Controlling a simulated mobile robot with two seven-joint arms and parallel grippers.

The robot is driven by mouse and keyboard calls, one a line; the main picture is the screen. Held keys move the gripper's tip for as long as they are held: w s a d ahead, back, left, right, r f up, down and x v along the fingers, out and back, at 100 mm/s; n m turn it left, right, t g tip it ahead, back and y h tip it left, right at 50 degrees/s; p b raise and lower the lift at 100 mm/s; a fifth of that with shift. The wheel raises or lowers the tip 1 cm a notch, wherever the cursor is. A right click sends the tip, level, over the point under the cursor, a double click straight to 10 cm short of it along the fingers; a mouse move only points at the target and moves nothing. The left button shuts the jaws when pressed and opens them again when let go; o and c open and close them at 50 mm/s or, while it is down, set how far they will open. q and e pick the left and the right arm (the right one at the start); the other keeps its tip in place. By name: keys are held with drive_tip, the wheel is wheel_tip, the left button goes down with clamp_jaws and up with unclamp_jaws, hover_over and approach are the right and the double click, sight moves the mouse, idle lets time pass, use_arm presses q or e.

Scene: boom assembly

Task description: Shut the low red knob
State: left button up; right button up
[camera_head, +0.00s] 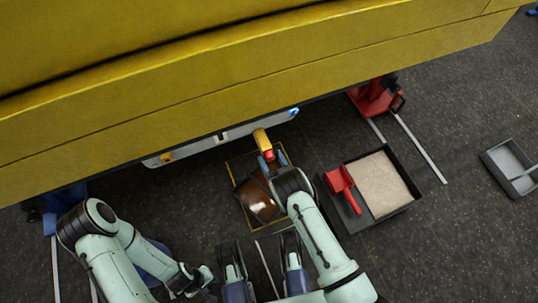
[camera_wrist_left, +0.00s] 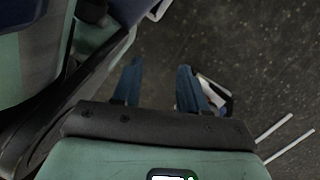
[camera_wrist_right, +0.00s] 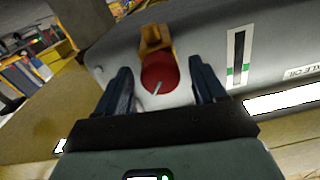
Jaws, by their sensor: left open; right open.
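The red knob (camera_wrist_right: 160,74) is round with a pale line on its face and sits under a yellow fitting (camera_wrist_right: 154,38) on a grey tank (camera_wrist_right: 200,35). In the head view the knob (camera_head: 269,155) shows below the yellow boom. My right gripper (camera_wrist_right: 162,88) is open, with one finger on each side of the knob and visible gaps between; it also shows in the head view (camera_head: 272,163). My left gripper (camera_wrist_left: 160,80) is open and empty above the dark floor, away from the knob. In the head view it is low at the left (camera_head: 203,278).
The large yellow boom (camera_head: 250,70) hangs over the work area. A brown container (camera_head: 258,202) stands below the knob. A black tray (camera_head: 400,208) of pale grit with a red scoop (camera_head: 342,182) is to the right. A grey tray (camera_head: 500,160) lies farther right.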

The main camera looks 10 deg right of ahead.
drive_tip(key=shift+c, duration=0.4)
drive_tip(key=c, duration=1)
